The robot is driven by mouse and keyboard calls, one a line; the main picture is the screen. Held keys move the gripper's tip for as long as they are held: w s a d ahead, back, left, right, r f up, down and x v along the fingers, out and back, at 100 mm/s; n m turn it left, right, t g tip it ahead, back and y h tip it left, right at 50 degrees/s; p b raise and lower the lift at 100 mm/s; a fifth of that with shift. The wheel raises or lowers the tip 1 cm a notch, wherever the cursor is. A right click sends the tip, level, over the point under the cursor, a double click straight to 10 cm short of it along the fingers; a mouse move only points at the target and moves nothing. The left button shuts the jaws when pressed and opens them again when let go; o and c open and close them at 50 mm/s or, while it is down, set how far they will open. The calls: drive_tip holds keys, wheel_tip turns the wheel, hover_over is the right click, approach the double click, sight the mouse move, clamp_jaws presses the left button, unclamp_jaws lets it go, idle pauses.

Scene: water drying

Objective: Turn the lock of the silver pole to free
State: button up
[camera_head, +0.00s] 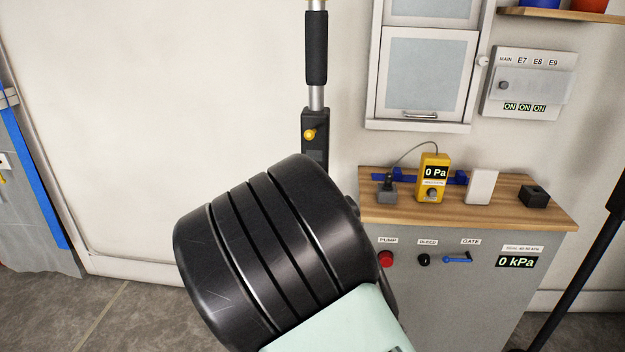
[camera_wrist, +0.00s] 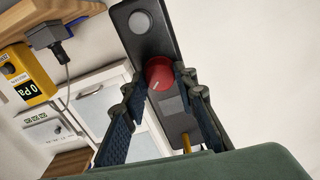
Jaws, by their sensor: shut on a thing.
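The silver pole (camera_head: 317,97) stands upright in the head view, with a black foam grip (camera_head: 316,48) and a black housing (camera_head: 315,152) below it. A yellow lever (camera_head: 310,134) sits on this housing. In the wrist view, the black housing (camera_wrist: 175,122) runs diagonally and carries a red round knob (camera_wrist: 159,72) with a pale mark. The yellow lever shows partly at the lower edge (camera_wrist: 187,143). My gripper (camera_wrist: 160,78) has its fingers on both sides of the red knob, shut on it. My arm hides the gripper and knob in the head view.
To the right is a grey cabinet (camera_head: 446,300) with a wooden top (camera_head: 500,214) bearing a yellow 0 Pa meter (camera_head: 432,178). A white wall cupboard (camera_head: 423,80) and a panel box (camera_head: 529,84) hang above. The pale wall left of the pole is clear.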

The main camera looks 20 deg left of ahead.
drive_tip(key=shift+n+p, duration=2.45)
drive_tip(key=shift+n, duration=2.45)
drive_tip(key=o, duration=1.2)
drive_tip(key=shift+c, duration=0.2)
drive_tip(key=v, duration=1.2)
